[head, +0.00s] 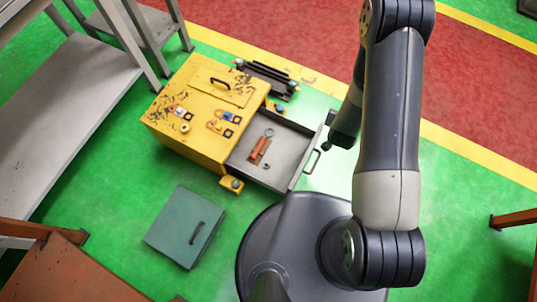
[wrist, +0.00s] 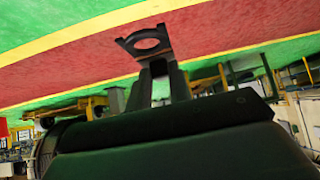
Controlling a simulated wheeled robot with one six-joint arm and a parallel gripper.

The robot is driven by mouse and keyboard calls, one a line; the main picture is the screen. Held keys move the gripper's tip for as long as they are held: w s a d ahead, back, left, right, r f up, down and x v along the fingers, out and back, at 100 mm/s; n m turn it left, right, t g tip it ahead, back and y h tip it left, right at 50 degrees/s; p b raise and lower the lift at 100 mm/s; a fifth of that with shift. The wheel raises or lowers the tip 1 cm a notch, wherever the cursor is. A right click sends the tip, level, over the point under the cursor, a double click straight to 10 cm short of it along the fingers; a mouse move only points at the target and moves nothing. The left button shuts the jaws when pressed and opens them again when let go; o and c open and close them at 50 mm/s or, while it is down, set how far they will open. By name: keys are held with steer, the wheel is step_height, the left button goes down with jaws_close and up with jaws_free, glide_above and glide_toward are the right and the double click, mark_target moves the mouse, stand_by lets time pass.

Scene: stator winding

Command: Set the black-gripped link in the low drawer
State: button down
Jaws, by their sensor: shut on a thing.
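The yellow cabinet (head: 190,140) has its low grey drawer (head: 233,167) pulled open to the right. Inside lie a red-gripped link (head: 258,148) with a ring end and a small metal piece (head: 266,166). My gripper (head: 342,132) is beside the drawer's upper right corner, partly hidden by my arm. In the wrist view my gripper (wrist: 160,82) is shut on a dark link (wrist: 146,43), whose flat ring end sticks out past the fingers. Its grip part is hidden between the fingers, so I cannot tell its colour.
Several coloured links (head: 222,122) lie on the cabinet top beside a yellow lid with a black handle (head: 220,80). A green-grey panel (head: 186,226) lies on the floor. A grey bench (head: 75,100) stands left. A black rack (head: 268,76) is behind the cabinet.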

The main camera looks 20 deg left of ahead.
steer(key=s+a+f+b, duration=0.1)
steer(key=a+f+b, duration=0.6)
steer(key=f+b, duration=0.45)
steer(key=s+a+f+b, duration=0.1)
steer(key=a+f+b, duration=0.65)
steer(key=f, duration=0.65)
steer(key=shift+m+h, duration=0.3)
steer(key=shift+m, duration=0.1)
steer(key=f+b, duration=0.4)
steer(key=f, duration=0.4)
steer(key=f+b, duration=0.3)
steer(key=f, duration=0.6)
steer(key=shift+s+d+f+b, duration=0.2)
steer(key=shift+f+b, duration=0.1)
steer(key=shift+b, duration=0.1)
steer(key=shift+f, duration=0.2)
steer(key=c, duration=1.3)
jaws_free()
steer(key=shift+r, duration=0.2)
